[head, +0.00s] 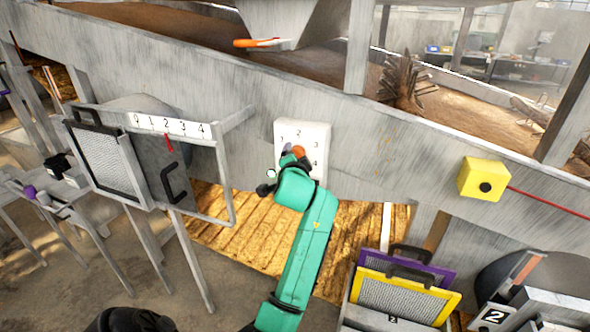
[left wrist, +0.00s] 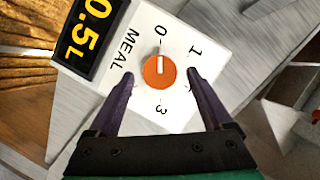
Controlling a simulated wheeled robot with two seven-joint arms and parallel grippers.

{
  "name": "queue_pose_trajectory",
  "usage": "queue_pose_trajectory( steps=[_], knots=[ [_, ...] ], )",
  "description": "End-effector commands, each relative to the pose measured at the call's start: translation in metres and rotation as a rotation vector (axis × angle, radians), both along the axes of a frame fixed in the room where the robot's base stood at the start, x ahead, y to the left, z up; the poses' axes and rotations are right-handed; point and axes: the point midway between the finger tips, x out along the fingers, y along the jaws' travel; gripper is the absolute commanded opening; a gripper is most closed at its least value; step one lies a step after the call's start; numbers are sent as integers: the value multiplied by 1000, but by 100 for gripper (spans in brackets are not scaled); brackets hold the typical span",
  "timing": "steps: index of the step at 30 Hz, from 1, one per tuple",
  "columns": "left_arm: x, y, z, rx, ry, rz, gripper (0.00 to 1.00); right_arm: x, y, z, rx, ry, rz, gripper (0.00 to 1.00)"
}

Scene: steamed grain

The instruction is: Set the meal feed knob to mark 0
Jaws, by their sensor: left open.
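The meal feed knob (left wrist: 159,72) is a round orange dial on a white panel (left wrist: 145,45) lettered MEAL. Its white pointer line faces the 0 mark in the left wrist view. My left gripper (left wrist: 160,76) is open, with one dark finger on each side of the knob and visible gaps between. In the head view the panel (head: 315,130) is on the grey sloping board, and my left gripper (head: 292,160) is in front of it, hiding its lower part. My right gripper is not in view.
A display (left wrist: 90,38) reading 0.5L adjoins the panel. A grey gate with a 0-to-4 scale (head: 170,126) stands to the left. A yellow box (head: 485,180) with a black button is to the right. Framed screens (head: 400,298) stand below.

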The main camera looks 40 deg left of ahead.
Motion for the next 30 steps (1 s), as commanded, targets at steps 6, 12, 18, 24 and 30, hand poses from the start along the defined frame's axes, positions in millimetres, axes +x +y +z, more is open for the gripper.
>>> queue_pose_trajectory(
  steps=[6, 12, 18, 24, 30],
  knots=[
    [-47, -37, 8, -3, -3, -2, 84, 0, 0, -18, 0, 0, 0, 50],
    [-84, -67, 21, -1, -1, -3, 84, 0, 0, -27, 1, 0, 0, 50],
    [-97, -75, 26, -3, 1, -1, 84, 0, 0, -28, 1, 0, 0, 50],
    [-96, -75, 26, -3, 1, -1, 84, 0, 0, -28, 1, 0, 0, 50],
    [-96, -75, 26, -2, 1, -1, 84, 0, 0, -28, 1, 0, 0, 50]
  ],
)
